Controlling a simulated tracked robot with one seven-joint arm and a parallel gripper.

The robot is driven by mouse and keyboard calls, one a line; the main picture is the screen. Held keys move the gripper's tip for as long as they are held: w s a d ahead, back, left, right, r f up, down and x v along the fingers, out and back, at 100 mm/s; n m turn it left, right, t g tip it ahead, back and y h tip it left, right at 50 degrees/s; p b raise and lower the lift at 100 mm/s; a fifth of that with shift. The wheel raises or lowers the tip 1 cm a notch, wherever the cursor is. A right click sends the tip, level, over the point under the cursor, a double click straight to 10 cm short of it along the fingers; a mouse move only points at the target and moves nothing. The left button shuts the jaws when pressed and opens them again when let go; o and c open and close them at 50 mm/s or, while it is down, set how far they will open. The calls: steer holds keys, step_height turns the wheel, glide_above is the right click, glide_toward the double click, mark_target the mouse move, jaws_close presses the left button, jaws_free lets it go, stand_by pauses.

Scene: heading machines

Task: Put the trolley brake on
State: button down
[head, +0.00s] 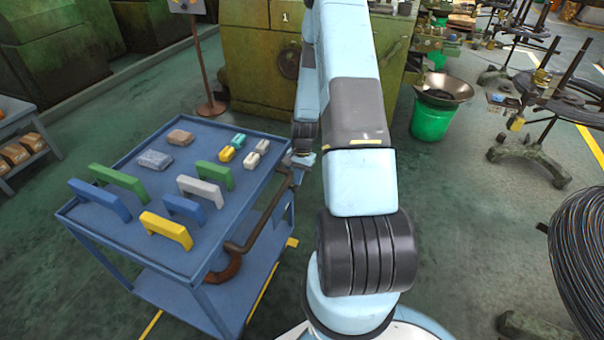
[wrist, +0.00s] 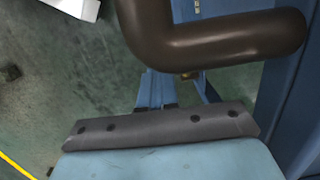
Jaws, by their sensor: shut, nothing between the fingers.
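The blue trolley (head: 150,255) stands at the left in the head view, with a raised rim around its top. A brown bent bar (head: 262,222) runs along its right side and curves down at the near end. I cannot tell whether this bar is the brake or the handle. In the wrist view the brown bar (wrist: 215,42) crosses the top, close to my gripper. My gripper (head: 299,161) is beside the trolley's far right corner, near the bar's far end. It is shut and empty. Whether it touches the bar is not clear.
Blue, green, yellow and grey handle-shaped pieces (head: 165,230) and small blocks (head: 180,137) lie on the trolley top. A green machine (head: 255,50) stands behind. A green bucket (head: 432,118) with a pan and a wire coil (head: 580,240) are at the right. Floor between is clear.

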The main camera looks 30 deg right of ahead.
stand_by(0.3)
steer(key=w+d+r, duration=0.1)
steer(key=d+r, duration=0.2)
steer(key=r, duration=0.9)
steer(key=shift+w+d, duration=0.15)
steer(key=shift+w, duration=0.1)
steer(key=shift+r, duration=0.15)
